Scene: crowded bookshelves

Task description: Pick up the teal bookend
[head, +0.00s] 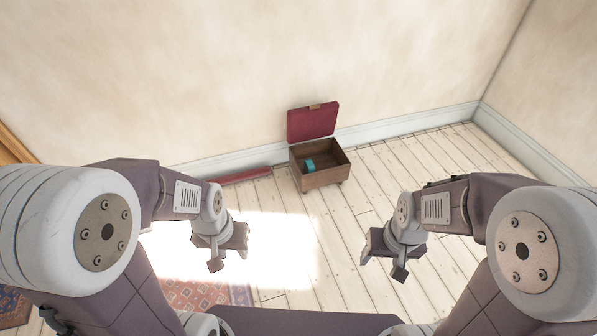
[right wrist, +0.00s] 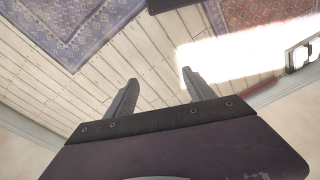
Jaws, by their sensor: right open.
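A small teal object, which looks like the teal bookend (head: 309,165), lies inside an open wooden box (head: 322,180) at its left side. The box stands on the floor near the wall, with its red lid (head: 313,122) raised at the back. My left gripper (head: 228,258) is in front and to the left of the box, well apart from it; its jaw gap does not show clearly. My right gripper (head: 385,268) is in front and to the right of the box. In the right wrist view its two fingers (right wrist: 160,92) are spread with nothing between them.
A long red object (head: 242,176) lies along the wall left of the box. Patterned rugs (right wrist: 75,28) lie on the plank floor. The floor (head: 335,235) between my grippers and the box is clear, partly in bright sunlight. A wooden edge (head: 15,148) shows at far left.

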